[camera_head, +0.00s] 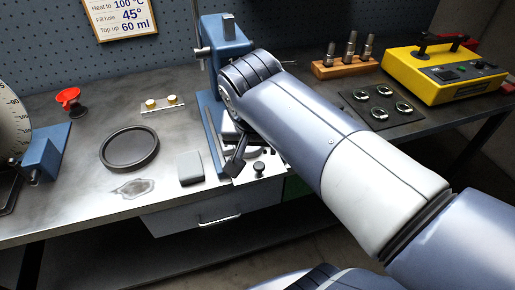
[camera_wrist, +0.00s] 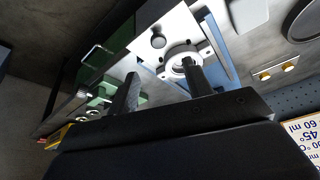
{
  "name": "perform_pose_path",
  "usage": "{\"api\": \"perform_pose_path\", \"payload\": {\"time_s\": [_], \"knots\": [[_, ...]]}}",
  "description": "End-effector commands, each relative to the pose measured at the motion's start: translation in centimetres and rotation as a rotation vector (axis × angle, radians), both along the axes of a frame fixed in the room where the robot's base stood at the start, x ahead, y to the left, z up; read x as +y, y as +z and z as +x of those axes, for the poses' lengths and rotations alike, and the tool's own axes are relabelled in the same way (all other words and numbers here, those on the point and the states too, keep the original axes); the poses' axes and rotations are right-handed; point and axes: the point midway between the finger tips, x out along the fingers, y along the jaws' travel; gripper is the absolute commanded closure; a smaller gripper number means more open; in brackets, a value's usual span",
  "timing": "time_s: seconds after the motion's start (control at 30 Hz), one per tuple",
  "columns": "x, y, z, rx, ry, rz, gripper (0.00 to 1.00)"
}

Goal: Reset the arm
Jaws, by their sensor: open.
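My arm reaches across the head view from the lower right to the workbench. My gripper (camera_head: 236,160) hangs over the blue stand (camera_head: 213,130), partly hidden by my own arm. In the wrist view, my gripper (camera_wrist: 163,85) has its two dark fingers apart, with nothing between them. Beyond the fingers is a white plate with a round flanged fitting (camera_wrist: 184,62) and a dark knob (camera_wrist: 158,41). The right finger overlaps the fitting in the picture; I cannot tell whether it touches.
A wooden rack (camera_head: 345,67), a dark mat with several metal rings (camera_head: 352,97) and a yellow case (camera_head: 436,85) stand right. A drawer (camera_head: 190,218) is below.

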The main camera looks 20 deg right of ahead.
Motion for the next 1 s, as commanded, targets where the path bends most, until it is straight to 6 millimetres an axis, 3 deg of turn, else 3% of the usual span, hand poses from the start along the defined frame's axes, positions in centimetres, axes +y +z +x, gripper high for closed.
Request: {"api": "perform_pose_path", "payload": {"time_s": [0.47, 1.0], "knots": [[-0.1, -0.3, 0.1, 0.003, -0.001, -0.001, 0.52], [-1.5, -8.9, 3.3, 0.006, -0.002, -0.002, 0.52]]}}
